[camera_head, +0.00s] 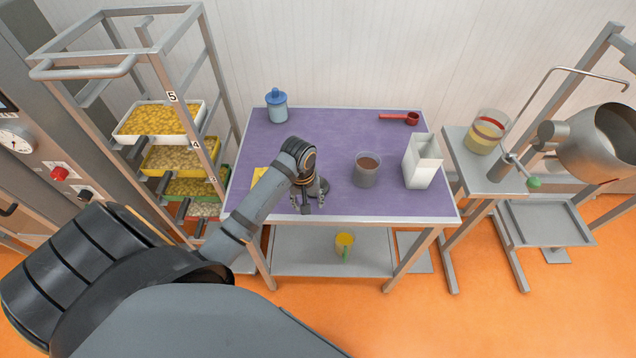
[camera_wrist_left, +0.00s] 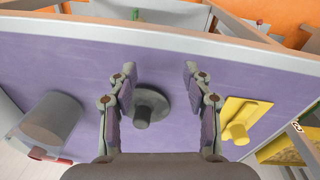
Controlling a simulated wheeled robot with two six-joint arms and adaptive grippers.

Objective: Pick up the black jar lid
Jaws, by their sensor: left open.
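The black jar lid (camera_wrist_left: 150,104) lies on the purple table top. It is round and dark with a raised knob, and it shows between my left gripper's fingers in the left wrist view. In the head view only part of the lid (camera_head: 323,187) shows beside my gripper. My left gripper (camera_wrist_left: 160,72) is open and empty, with its fingers apart on either side of the lid in the picture. Its height above the table is hard to tell. The gripper also shows in the head view (camera_head: 307,204) over the table's front part. My right gripper is not in view.
A grey jar with brown contents (camera_head: 367,170) and a white open carton (camera_head: 422,161) stand right of the lid. A yellow tool (camera_wrist_left: 238,119) lies on its other side. A blue-lidded jar (camera_head: 277,106) and red scoop (camera_head: 400,117) are farther back. The table's middle is clear.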

